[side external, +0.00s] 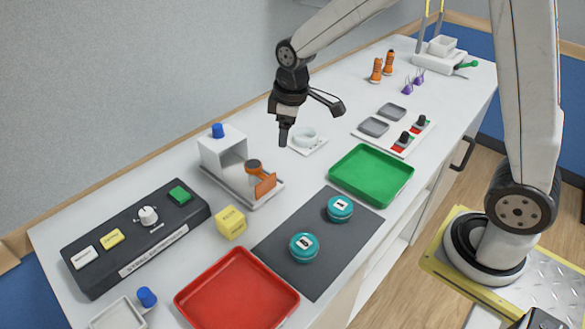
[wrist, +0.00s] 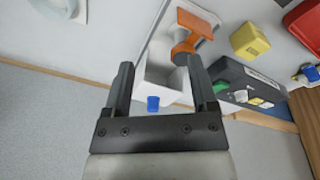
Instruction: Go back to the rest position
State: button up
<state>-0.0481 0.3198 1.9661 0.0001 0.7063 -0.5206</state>
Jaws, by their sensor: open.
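My gripper (side external: 283,138) hangs above the back part of the white table (side external: 150,185), pointing down, to the right of the white open-fronted box (side external: 222,158) with a blue knob on top. In the wrist view my gripper (wrist: 162,85) is open with nothing between its two dark fingers. The white box (wrist: 160,75) and its blue knob (wrist: 153,103) show beyond and between the fingers. An orange-handled piece (side external: 264,184) with a dark round top stands on the grey base in front of the box; it also shows in the wrist view (wrist: 190,25).
A black control panel (side external: 135,235) and yellow cube (side external: 230,222) lie left. A red tray (side external: 236,295), dark mat (side external: 285,265) with two teal round pieces, and green tray (side external: 372,175) lie in front. A white dish (side external: 307,139) stands close right of my gripper.

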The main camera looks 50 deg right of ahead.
jog(key=s+f+m, duration=0.1)
jog(key=s+m, duration=0.1)
jog(key=s, duration=0.3)
jog(key=s+d+f+m, duration=0.1)
jog(key=s+m, duration=0.1)
jog(key=s, duration=0.3)
jog(key=s+d+f+m, duration=0.1)
jog(key=s+f+m, duration=0.1)
jog(key=s, duration=0.3)
jog(key=shift+m+t, duration=0.3)
jog(key=shift+t, duration=0.1)
